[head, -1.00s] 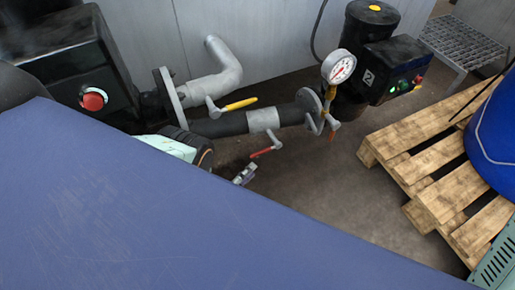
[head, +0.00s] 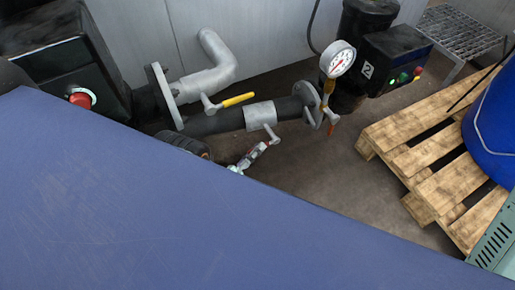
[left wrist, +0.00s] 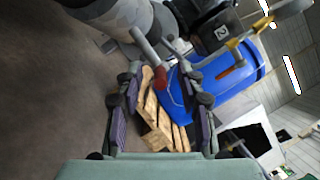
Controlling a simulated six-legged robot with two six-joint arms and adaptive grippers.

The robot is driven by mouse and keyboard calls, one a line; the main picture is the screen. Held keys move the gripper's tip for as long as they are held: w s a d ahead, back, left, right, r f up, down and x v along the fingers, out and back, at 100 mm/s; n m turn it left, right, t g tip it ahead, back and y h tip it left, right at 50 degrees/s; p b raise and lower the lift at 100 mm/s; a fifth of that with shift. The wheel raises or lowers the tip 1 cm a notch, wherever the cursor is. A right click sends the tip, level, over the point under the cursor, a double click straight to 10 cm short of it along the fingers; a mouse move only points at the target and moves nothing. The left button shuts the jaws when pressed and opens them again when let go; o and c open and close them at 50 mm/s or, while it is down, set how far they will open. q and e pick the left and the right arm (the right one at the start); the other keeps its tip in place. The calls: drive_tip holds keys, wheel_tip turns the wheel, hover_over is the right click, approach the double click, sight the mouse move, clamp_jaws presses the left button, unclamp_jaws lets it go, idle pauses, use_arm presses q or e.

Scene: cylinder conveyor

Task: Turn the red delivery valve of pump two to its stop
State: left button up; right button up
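The red delivery valve (head: 272,136) hangs on the dark pipe left of pump two (head: 368,70). In the head view my left gripper (head: 250,158) overlaps its handle and hides most of the red grip. In the left wrist view the valve's grey lever with its red end (left wrist: 160,78) comes down between my two fingertips. The left gripper, also in that view (left wrist: 159,72), is open, with gaps on both sides of the red end. My right gripper is not in view.
A yellow-handled valve (head: 238,100) sits left on the same pipework. A pressure gauge (head: 338,58) with a small orange-red lever (head: 333,124) stands right. A wooden pallet (head: 412,128) with a blue drum (head: 492,130) is farther right. Bare floor lies between.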

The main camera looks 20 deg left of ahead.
use_arm(q)
drive_tip(key=shift+w+d+r, duration=0.15)
drive_tip(key=shift+w, duration=0.3)
clamp_jaws()
idle(0.6)
